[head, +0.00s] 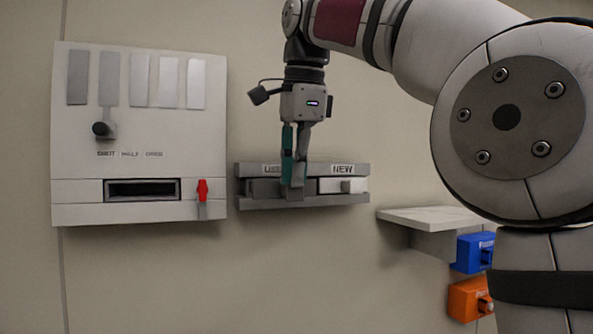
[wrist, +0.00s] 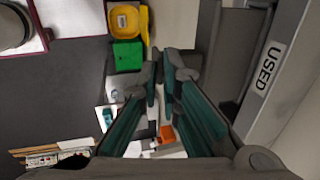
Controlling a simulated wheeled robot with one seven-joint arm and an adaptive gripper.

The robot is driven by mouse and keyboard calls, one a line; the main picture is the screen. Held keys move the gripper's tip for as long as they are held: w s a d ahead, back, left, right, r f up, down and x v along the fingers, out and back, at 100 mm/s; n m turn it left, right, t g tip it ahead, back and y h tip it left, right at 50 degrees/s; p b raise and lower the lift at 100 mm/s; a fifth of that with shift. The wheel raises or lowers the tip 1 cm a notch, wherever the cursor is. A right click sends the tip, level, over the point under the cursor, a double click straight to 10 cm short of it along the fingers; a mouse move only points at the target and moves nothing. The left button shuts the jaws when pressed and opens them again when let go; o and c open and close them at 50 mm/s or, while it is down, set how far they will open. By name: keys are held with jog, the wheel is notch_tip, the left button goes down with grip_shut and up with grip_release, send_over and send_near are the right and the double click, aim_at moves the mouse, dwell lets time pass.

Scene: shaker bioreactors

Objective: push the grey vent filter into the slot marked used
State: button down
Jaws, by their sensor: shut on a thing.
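The wall rack (head: 302,203) has a left slot labelled USED and a right slot labelled NEW. The grey vent filter (head: 264,188) is at the USED slot, and its grey body also shows beside the right finger in the wrist view (wrist: 240,48). My gripper (head: 293,190) points down in front of the filter's right part, its teal fingers close together. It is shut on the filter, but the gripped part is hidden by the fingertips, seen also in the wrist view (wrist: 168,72). How deep the filter sits cannot be told.
A white filter (head: 329,186) with a small knob sits in the NEW slot. A white panel (head: 75,160) with a red lever (head: 202,190) is on the left. A small shelf (head: 432,217), a blue box (head: 470,253) and an orange box (head: 466,299) are at the lower right.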

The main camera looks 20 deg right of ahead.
aim_at(260, 189)
jog(key=shift+w+b, duration=0.3)
jog(key=shift+w, duration=2.45)
dwell(2.5)
jog(key=c, duration=1.7)
grip_release()
